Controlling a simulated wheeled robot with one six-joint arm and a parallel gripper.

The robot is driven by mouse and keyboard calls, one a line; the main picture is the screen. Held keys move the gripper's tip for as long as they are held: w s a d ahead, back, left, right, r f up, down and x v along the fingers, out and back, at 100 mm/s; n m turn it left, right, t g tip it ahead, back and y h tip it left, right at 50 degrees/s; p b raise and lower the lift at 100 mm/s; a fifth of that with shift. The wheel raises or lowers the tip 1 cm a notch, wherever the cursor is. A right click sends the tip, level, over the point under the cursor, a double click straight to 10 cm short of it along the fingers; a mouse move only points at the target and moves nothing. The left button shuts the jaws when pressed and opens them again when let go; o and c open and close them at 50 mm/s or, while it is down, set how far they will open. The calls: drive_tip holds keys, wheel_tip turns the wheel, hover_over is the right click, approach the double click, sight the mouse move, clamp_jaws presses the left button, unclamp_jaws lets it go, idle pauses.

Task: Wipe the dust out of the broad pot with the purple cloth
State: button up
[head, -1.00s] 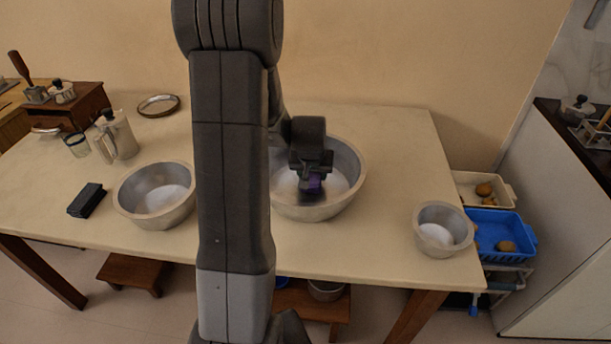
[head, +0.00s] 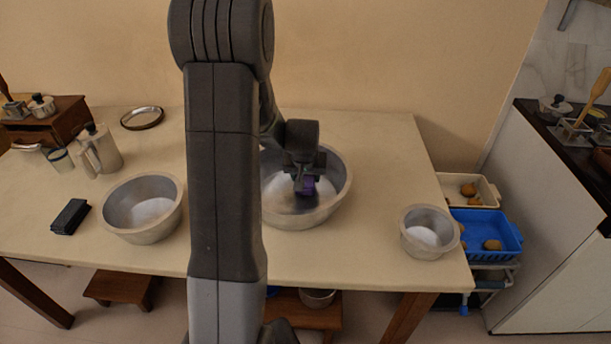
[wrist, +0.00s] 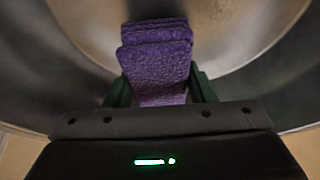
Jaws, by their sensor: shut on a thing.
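The broad pot (head: 338,199) is a wide metal bowl at the middle of the table, partly hidden behind my arm. My gripper (head: 306,184) is inside it, low over the floor of the pot. It is shut on the folded purple cloth (head: 309,186). In the wrist view the purple cloth (wrist: 157,62) sticks out between the fingers, with the pot's curved inner wall (wrist: 283,60) around it. I cannot tell whether the cloth touches the pot. Brownish smudges show inside the pot.
A medium metal pot (head: 143,232) stands left and a small one (head: 431,247) right. A blue crate (head: 487,233) stands beyond the table's right end.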

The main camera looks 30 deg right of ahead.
sight(287, 203)
drive_tip(key=shift+f+b, duration=0.8)
drive_tip(key=shift+f, duration=0.1)
idle(0.9)
drive_tip(key=shift+s+a+b, duration=0.2)
drive_tip(key=shift+s+a, duration=0.15)
drive_tip(key=shift+a, duration=0.3)
drive_tip(key=shift+s+a+b, duration=0.25)
drive_tip(key=shift+s+a, duration=0.05)
drive_tip(key=shift+a, duration=0.4)
drive_tip(key=shift+s+a+b, duration=0.2)
drive_tip(key=shift+s+a, duration=0.15)
drive_tip(key=shift+a, duration=0.3)
drive_tip(key=shift+s+a+f+b, duration=0.1)
drive_tip(key=shift+s+a+b, duration=0.25)
drive_tip(key=shift+a, duration=0.25)
drive_tip(key=shift+s+a+b, duration=0.2)
drive_tip(key=shift+a+b, duration=0.1)
drive_tip(key=shift+a, duration=0.25)
drive_tip(key=shift+s+a+b, duration=0.3)
drive_tip(key=shift+s+a, duration=0.1)
drive_tip(key=shift+a, duration=0.4)
drive_tip(key=shift+a, duration=0.1)
